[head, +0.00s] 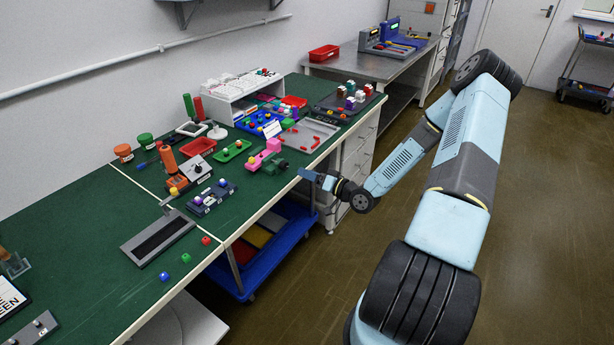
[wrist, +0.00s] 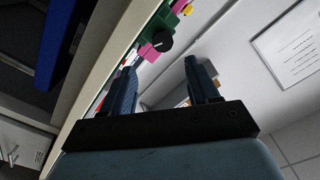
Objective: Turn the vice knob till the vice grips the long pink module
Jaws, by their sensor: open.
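The long pink module (head: 267,150) sits on the green bench in the head view, lying along the green vice (head: 276,167). In the wrist view the green vice (wrist: 157,22) is at the top, with its round black knob (wrist: 162,41) facing me and part of the pink module (wrist: 148,53) beside it. My gripper (head: 308,176) is at the bench's front edge in the head view, right of the vice and apart from it. In the wrist view my gripper (wrist: 160,68) is open and empty, its fingers pointing towards the knob. I cannot tell whether the vice jaws touch the module.
A green tray (head: 232,151) and a grey tray (head: 312,136) with red pieces flank the vice. A dark keypad block (head: 212,198) stands to the left. Under the bench are drawers and a blue trolley (head: 255,275).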

